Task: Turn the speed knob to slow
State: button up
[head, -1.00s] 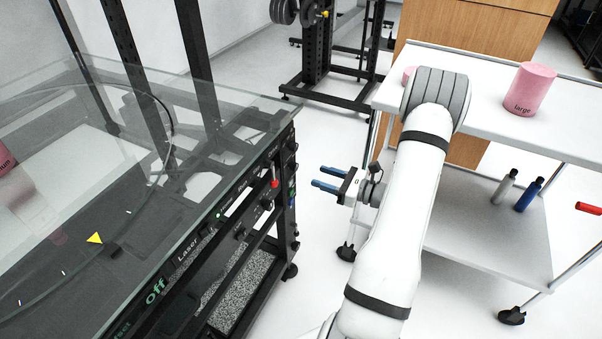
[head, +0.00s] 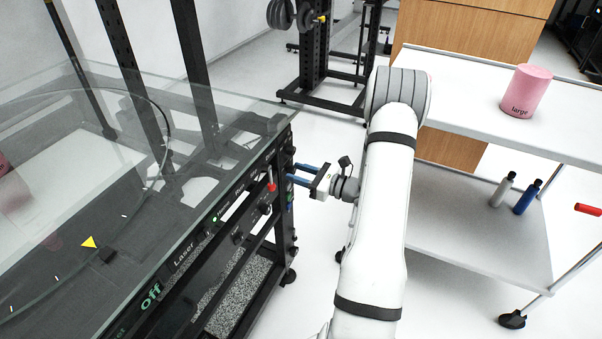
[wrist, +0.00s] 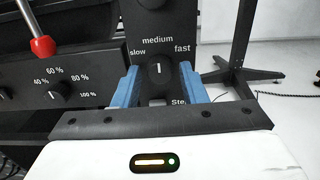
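The speed knob (wrist: 158,71) is a black dial on a dark panel in the wrist view, with the labels slow at left, medium above and fast at right. Its white mark points up, toward medium. My gripper (wrist: 158,88) has its two blue fingers apart, one on each side of the knob; I cannot tell whether they touch it. In the head view my gripper (head: 297,174) reaches left to the front panel of the turntable rig (head: 215,215), and the knob itself is not clearly visible there.
A red-tipped lever (wrist: 42,46) sticks out left of the knob, above a percent dial (wrist: 56,94). A white cart (head: 470,115) with a pink cylinder (head: 527,91) stands at right. White floor lies between rig and cart.

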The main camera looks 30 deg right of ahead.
jog(key=shift+d, duration=0.1)
jog(key=c, duration=0.8)
jog(key=shift+n+b, duration=0.3)
jog(key=shift+b, duration=0.05)
jog(key=shift+w+r+n+b, duration=0.1)
jog(key=shift+n+b, duration=4)
jog(key=shift+n, duration=0.1)
jog(key=o, duration=1)
